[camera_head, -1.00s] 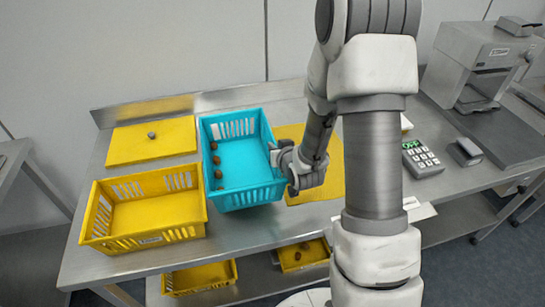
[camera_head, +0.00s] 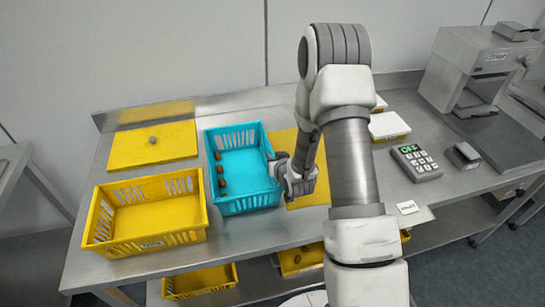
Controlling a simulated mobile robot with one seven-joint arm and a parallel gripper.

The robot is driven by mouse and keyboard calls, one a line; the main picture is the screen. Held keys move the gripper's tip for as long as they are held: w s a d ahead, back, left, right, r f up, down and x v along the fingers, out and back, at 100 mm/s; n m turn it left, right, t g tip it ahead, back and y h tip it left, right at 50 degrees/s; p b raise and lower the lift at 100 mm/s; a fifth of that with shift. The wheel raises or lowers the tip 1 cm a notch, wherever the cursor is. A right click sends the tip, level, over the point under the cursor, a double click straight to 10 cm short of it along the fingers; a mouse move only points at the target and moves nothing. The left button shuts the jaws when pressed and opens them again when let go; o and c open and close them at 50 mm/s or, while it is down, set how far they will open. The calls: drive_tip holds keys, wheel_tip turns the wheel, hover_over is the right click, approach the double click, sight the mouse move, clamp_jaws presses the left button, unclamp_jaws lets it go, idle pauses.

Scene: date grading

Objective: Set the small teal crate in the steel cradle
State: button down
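The small teal crate (camera_head: 248,200) is at the middle of the steel table, with several brown dates (camera_head: 222,182) along its left side. My gripper (camera_head: 276,167) is at the crate's right wall and appears shut on its rim; the fingertips are small and partly hidden. The crate looks level and low, close to the table. I cannot tell whether its underside touches anything. I cannot make out the steel cradle; the crate or my arm may hide it.
A yellow crate (camera_head: 150,242) stands close on the left. Another yellow mat (camera_head: 316,190) lies partly behind my gripper. A keypad device (camera_head: 416,163) and white-lidded tubs (camera_head: 388,126) are to the right.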

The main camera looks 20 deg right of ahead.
drive_tip(key=c, duration=1)
unclamp_jaws()
drive_tip(key=shift+c, duration=0.2)
drive_tip(key=shift+s+r, duration=0.1)
